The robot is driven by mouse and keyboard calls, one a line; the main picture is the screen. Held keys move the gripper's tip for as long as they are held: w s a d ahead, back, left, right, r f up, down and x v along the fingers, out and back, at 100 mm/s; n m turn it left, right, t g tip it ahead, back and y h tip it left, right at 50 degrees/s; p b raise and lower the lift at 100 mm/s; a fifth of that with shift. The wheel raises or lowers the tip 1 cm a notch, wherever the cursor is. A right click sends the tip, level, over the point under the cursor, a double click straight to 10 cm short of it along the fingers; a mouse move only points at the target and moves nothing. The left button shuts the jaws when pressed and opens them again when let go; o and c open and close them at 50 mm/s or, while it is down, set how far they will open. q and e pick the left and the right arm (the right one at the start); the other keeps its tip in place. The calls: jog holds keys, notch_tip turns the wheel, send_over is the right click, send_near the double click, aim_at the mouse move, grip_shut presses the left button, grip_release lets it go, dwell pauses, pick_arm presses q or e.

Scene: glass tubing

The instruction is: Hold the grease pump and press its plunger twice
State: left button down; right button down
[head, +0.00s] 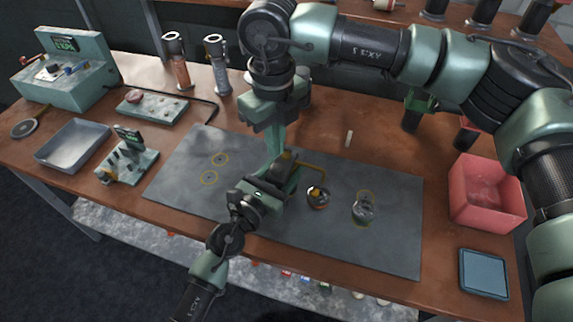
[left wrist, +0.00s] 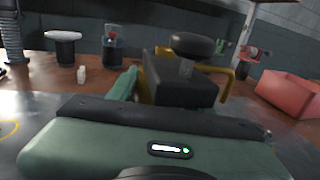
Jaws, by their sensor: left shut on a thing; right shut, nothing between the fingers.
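The grease pump (head: 290,166) is a dark block with a yellow spout, near the middle of the grey mat in the head view. In the left wrist view the pump (left wrist: 180,82) shows its round black plunger knob (left wrist: 196,43) raised on a short stem above the block. My left gripper (head: 271,187) is shut on the pump's body, which hides part of it. My right gripper (head: 275,150) is shut and empty, pointing down from above, close beside the pump's top in the head view. I cannot tell whether it touches the knob.
On the mat (head: 400,240) are a small dark pot (head: 318,198), a glass jar (head: 363,208) and yellow rings. A red bin (head: 487,190) and blue pad (head: 483,273) stand right. A metal tray (head: 73,145) and green device (head: 127,160) stand left. The mat's left part is clear.

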jog(key=shift+r, duration=1.25)
notch_tip(320, 180, up, 12)
send_over(276, 168)
jog(key=shift+w, duration=0.1)
pick_arm(q)
jog(key=c, duration=0.6)
grip_release()
jog(key=shift+o, duration=0.2)
jog(key=v, duration=1)
jog(key=shift+s+a, duration=0.15)
jog(key=shift+s, duration=0.15)
jog(key=shift+s+a, duration=0.35)
jog(key=shift+s, duration=0.15)
